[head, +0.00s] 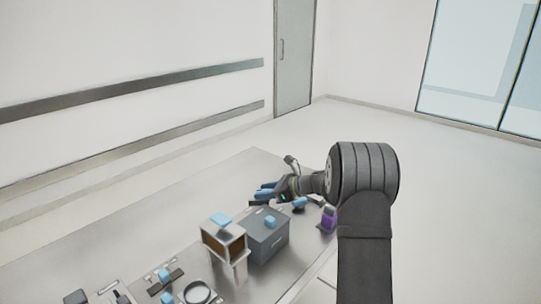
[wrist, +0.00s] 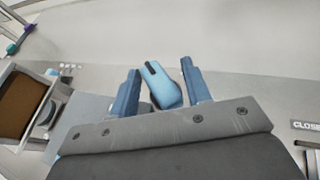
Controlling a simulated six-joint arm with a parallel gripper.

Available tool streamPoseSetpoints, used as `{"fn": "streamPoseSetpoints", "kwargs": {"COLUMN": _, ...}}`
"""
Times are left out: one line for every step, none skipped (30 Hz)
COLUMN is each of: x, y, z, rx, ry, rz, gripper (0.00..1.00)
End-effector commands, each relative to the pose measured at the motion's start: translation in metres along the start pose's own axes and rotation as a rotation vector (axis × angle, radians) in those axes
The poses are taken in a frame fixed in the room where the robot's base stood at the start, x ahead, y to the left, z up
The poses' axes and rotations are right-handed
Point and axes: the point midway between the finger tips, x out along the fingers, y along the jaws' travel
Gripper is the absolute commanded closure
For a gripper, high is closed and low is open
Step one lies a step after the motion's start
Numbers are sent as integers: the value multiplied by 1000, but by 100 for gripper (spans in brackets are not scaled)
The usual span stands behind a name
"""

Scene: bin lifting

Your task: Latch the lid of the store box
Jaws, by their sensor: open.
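A grey box (head: 267,238), likely the store box, stands on the bench with a small blue piece (head: 270,221) on its top. I cannot make out whether its lid is fully down. My gripper (head: 264,190) is beyond the box, with its blue fingers pointing left. In the wrist view my gripper (wrist: 162,70) is open. A light blue piece with a black strip (wrist: 165,88) shows between the fingers, with gaps on both sides. I cannot tell what it belongs to. The gripper body hides what lies below it.
A brown-fronted box (head: 222,244) with a blue block on top stands left of the grey box. A purple item (head: 328,219) is at the right bench edge. A ring (head: 198,292) and blue-topped fixtures lie at the front. The bench's far left part is clear.

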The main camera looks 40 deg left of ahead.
Motion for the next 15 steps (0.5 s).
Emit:
{"fn": "streamPoseSetpoints", "kwargs": {"x": -1, "y": 2, "z": 1, "rx": 16, "ry": 0, "rz": -36, "gripper": 56}}
{"fn": "streamPoseSetpoints", "kwargs": {"x": 0, "y": 2, "z": 0, "rx": 26, "ry": 1, "rz": -59, "gripper": 56}}
{"fn": "streamPoseSetpoints", "kwargs": {"x": 0, "y": 1, "z": 1, "rx": 38, "ry": 0, "rz": -91, "gripper": 56}}
{"fn": "streamPoseSetpoints", "kwargs": {"x": 0, "y": 2, "z": 1, "rx": 49, "ry": 0, "rz": -115, "gripper": 56}}
{"fn": "streamPoseSetpoints", "kwargs": {"x": 0, "y": 1, "z": 0, "rx": 58, "ry": 1, "rz": -139, "gripper": 56}}
{"fn": "streamPoseSetpoints", "kwargs": {"x": 0, "y": 2, "z": 1, "rx": 71, "ry": 1, "rz": -170, "gripper": 56}}
{"fn": "streamPoseSetpoints", "kwargs": {"x": 0, "y": 2, "z": 1, "rx": 82, "ry": 1, "rz": -194, "gripper": 56}}
{"fn": "streamPoseSetpoints", "kwargs": {"x": 0, "y": 2, "z": 1, "rx": 91, "ry": 1, "rz": -217, "gripper": 56}}
{"fn": "streamPoseSetpoints", "kwargs": {"x": 0, "y": 2, "z": 0, "rx": 105, "ry": 2, "rz": -249, "gripper": 56}}
{"fn": "streamPoseSetpoints", "kwargs": {"x": 0, "y": 2, "z": 0, "rx": 115, "ry": 1, "rz": -273, "gripper": 56}}
{"fn": "streamPoseSetpoints", "kwargs": {"x": 0, "y": 2, "z": 1, "rx": 126, "ry": 1, "rz": -298, "gripper": 56}}
{"fn": "streamPoseSetpoints", "kwargs": {"x": 0, "y": 2, "z": 0, "rx": 138, "ry": 1, "rz": -329, "gripper": 56}}
{"fn": "streamPoseSetpoints", "kwargs": {"x": -8, "y": 2, "z": 0, "rx": 138, "ry": 1, "rz": -335, "gripper": 56}}
{"fn": "streamPoseSetpoints", "kwargs": {"x": -16, "y": 3, "z": 0, "rx": 137, "ry": 1, "rz": -333, "gripper": 56}}
{"fn": "streamPoseSetpoints", "kwargs": {"x": -23, "y": 6, "z": 1, "rx": 136, "ry": 0, "rz": -332, "gripper": 56}}
